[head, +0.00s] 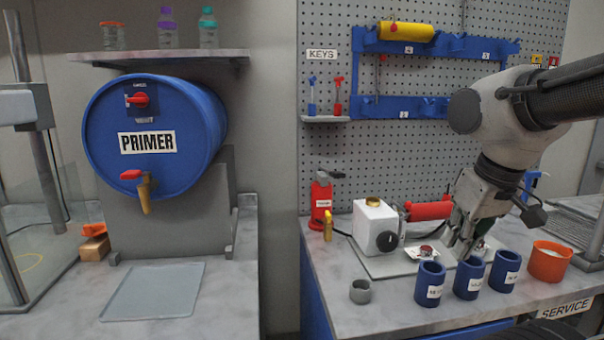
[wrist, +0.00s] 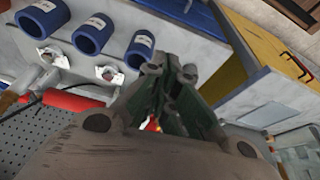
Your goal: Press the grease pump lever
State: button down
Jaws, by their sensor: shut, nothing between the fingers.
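My gripper (head: 462,252) points down over the bench, well to the right of the red pump, behind the blue cups. In the wrist view its fingers (wrist: 168,62) are together, with nothing seen between them. The lever cannot be made out in the wrist view.
A pegboard (head: 430,135) rises behind.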

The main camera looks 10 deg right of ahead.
jog(key=w+a+r+t, duration=0.1)
jog(key=w+a+r, duration=0.3)
jog(key=w+r, duration=0.2)
jog(key=w+a+r+t, duration=0.1)
jog(key=w+a+r, duration=0.4)
jog(key=w, duration=0.6)
jog(key=w+a+r+m+t, duration=0.1)
jog(key=w+a+r, duration=0.3)
jog(key=w+r, duration=0.4)
jog(key=shift+w+a+r+t, duration=0.15)
jog(key=shift+w+r+t, duration=0.15)
jog(key=shift+w, duration=0.25)
send_over(337, 172)
notch_tip(337, 172, down, 8)
notch_tip(337, 172, down, 3)
jog(key=shift+s+f, duration=0.15)
jog(key=shift+s+a+f, duration=0.1)
jog(key=shift+f, duration=0.35)
